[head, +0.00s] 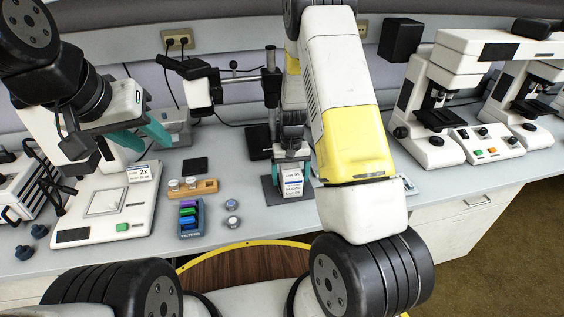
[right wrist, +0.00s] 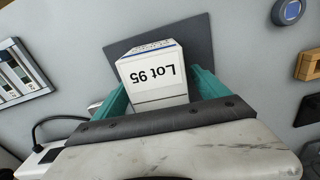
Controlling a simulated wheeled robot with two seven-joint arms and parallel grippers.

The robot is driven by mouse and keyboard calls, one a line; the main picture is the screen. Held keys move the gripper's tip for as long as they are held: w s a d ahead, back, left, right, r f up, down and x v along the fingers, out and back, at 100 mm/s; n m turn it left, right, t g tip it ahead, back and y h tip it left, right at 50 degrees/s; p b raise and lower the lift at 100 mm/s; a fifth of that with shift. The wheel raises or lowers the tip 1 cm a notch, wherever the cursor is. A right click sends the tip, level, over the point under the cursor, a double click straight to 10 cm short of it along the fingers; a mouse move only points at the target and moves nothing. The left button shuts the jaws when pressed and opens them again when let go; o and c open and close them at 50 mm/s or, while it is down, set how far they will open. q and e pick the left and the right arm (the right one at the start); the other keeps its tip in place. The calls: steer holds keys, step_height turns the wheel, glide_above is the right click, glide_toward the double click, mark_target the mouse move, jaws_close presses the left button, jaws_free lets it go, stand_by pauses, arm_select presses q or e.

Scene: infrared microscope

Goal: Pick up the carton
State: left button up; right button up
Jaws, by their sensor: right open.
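The carton (head: 292,184) is a small white box with printed labels, upright on a dark grey mat (head: 270,191) near the bench's front. In the right wrist view, the carton (right wrist: 153,72) shows the print "Lot 95" upside down. My right gripper (head: 291,160) is open above and around it. In the right wrist view, the teal fingers of my right gripper (right wrist: 158,84) stand one on each side of the carton; whether they touch it I cannot tell. My left gripper (head: 155,143) looks open and empty, above the white instrument at the left.
A white instrument base (head: 105,209) stands left. A microscope (head: 436,95) with a control box stands right.

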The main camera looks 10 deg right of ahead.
steer(key=c, duration=1.8)
steer(key=shift+r, duration=0.15)
